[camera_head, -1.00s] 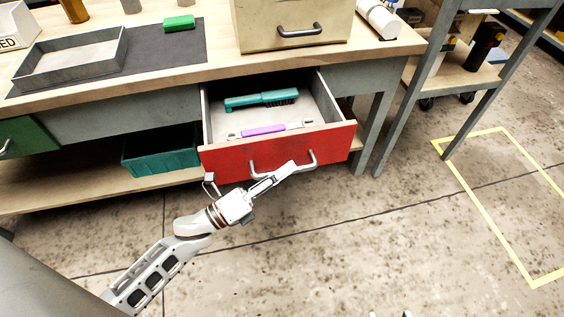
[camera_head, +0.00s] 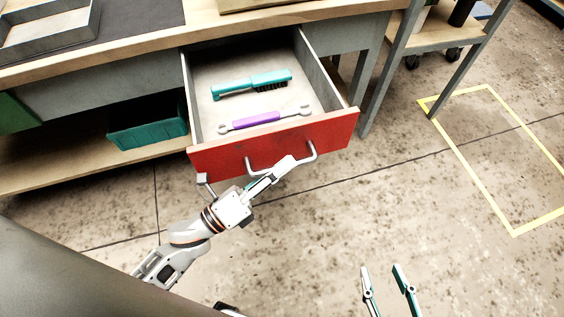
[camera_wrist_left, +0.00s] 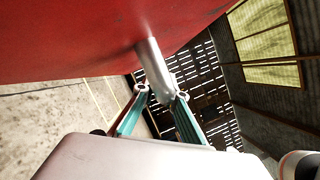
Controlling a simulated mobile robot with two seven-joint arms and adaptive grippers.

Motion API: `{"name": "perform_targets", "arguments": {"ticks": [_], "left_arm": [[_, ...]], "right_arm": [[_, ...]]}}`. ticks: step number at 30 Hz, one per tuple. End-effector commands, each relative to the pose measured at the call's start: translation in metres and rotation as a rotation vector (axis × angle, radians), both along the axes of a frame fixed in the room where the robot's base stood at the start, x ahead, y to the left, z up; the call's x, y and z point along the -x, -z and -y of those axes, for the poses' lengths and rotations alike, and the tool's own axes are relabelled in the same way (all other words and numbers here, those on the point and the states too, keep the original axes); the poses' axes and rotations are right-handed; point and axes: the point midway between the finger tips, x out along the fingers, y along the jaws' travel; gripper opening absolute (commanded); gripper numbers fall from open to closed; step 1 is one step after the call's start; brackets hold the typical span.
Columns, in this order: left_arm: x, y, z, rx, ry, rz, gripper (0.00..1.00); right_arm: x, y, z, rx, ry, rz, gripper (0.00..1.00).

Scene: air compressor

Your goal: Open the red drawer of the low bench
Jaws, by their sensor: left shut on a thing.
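The red drawer (camera_head: 225,158) of the low bench is pulled well out, with its inside in plain view. Its bent metal handle (camera_head: 313,152) is on the front. My left gripper (camera_head: 284,168) is at the handle, shut on it. In the left wrist view the handle (camera_wrist_left: 153,62) comes down from the red drawer front (camera_wrist_left: 85,35) to between the fingertips (camera_wrist_left: 158,92). My right gripper (camera_head: 385,272) is at the bottom of the head view, fingers apart, empty, over the floor and away from the drawer.
In the drawer lie a teal brush (camera_head: 250,84) and a wrench with a purple grip (camera_head: 262,119). A teal bin (camera_head: 147,132) stands on the lower shelf. A grey tray (camera_head: 50,38) is on the bench top. The floor at right, with yellow lines (camera_head: 480,170), is clear.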

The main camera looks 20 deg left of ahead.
Motion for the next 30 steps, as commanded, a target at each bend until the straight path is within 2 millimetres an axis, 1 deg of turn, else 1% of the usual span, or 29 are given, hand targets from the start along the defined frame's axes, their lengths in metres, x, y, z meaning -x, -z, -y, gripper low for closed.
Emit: {"name": "perform_targets", "arguments": {"ticks": [2,3,4,5,23,26,30], "left_arm": [[0.000,0.000,0.000,0.000,0.001,-0.001,0.00],[0.000,0.000,0.000,0.000,0.001,-0.001,0.17],[0.000,0.001,0.000,0.000,0.001,-0.001,0.25],[0.000,0.000,0.000,0.000,0.001,-0.001,0.29],[0.000,0.000,-0.001,0.000,0.000,0.000,0.29],[0.004,0.002,-0.003,0.000,0.001,-0.002,0.29],[0.020,0.007,-0.015,0.001,0.000,-0.004,0.29]], "right_arm": [[0.000,0.000,0.000,0.000,-0.001,0.000,0.40],[0.000,0.000,0.000,0.001,-0.002,0.000,0.40],[0.000,0.000,0.000,0.002,-0.003,0.000,0.40],[0.001,0.000,0.000,0.002,-0.003,0.000,0.40],[0.001,0.001,0.000,0.004,-0.006,-0.001,0.40],[0.001,0.001,0.000,0.004,-0.006,-0.001,0.40],[0.001,0.001,0.000,0.004,-0.005,-0.001,0.40]]}}
